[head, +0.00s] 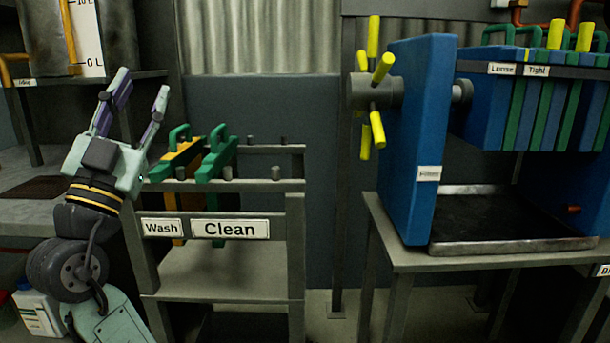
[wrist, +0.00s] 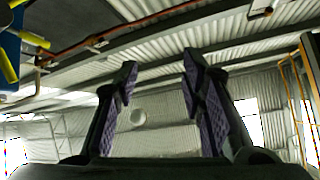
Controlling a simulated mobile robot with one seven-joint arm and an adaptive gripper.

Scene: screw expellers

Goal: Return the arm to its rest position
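My gripper (head: 143,92) is raised at the left of the head view, with its fingers pointing up. The two fingers with purple pads stand apart, and nothing is between them. In the wrist view my gripper (wrist: 160,85) also shows open and empty, facing the ceiling and far wall. My arm comes up from the lower left and stands left of the rack with the Wash and Clean labels.
The rack (head: 230,187) holds an orange plate (head: 178,160) and a green plate (head: 222,150). A blue filter press (head: 418,140) with yellow handles stands on a table at right, above a dark tray (head: 510,218). A shelf with a gauged tank (head: 110,35) is behind my gripper.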

